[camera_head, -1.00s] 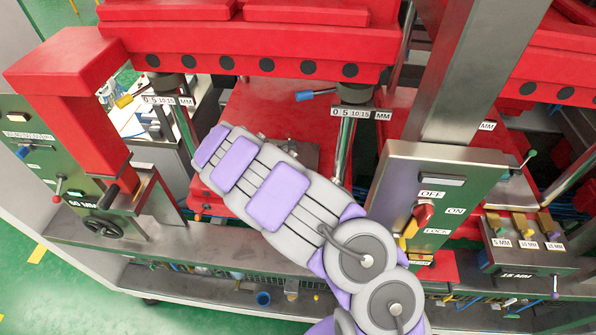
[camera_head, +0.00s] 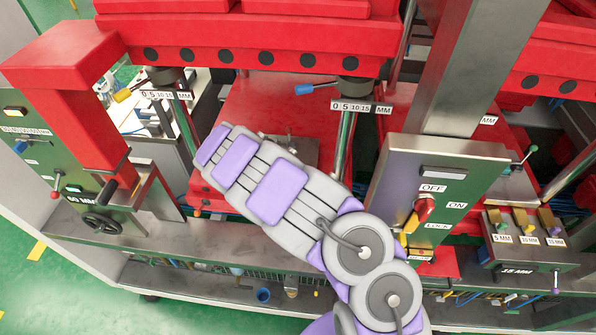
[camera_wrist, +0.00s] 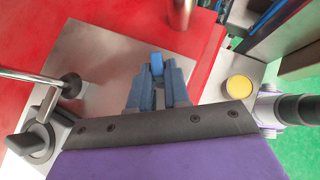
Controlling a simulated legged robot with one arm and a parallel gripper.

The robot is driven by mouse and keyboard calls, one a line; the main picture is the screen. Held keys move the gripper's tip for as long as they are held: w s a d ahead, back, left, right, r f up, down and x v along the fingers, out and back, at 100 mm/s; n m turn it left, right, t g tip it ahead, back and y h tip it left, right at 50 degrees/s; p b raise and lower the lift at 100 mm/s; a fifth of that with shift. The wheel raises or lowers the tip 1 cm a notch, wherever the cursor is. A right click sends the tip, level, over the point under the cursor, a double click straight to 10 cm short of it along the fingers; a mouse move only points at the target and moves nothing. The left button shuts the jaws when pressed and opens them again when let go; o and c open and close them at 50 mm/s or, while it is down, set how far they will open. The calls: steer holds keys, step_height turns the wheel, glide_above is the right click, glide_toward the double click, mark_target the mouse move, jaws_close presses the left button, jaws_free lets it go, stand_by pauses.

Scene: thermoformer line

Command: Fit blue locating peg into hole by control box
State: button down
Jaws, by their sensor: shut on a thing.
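In the wrist view my gripper (camera_wrist: 157,88) is shut on a small blue piece, which looks like the blue locating peg (camera_wrist: 157,62). Its top shows between the fingertips and the rest is hidden. The gripper is over a bare steel plate (camera_wrist: 115,55) on a red bed; I cannot tell the height. In the head view my arm hides the gripper and peg. A steel control box (camera_head: 437,185) with OFF, ON and LOCK labels stands to the right of my arm. I cannot make out the hole in either view.
In the wrist view a clamp with a black foot (camera_wrist: 72,86) is at left, and a yellow round piece (camera_wrist: 238,88) at right. In the head view a steel post (camera_head: 345,140) stands behind my arm, and a red press beam (camera_head: 250,40) spans above.

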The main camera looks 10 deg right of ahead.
steer(key=shift+f, duration=0.7)
steer(key=c, duration=1)
jaws_free()
steer(key=shift+a+r, duration=0.3)
steer(key=shift+a, duration=0.1)
steer(key=v, duration=1.6)
steer(key=shift+a+r+b, duration=0.15)
steer(key=shift+a+b, duration=0.05)
steer(key=shift+b, duration=0.15)
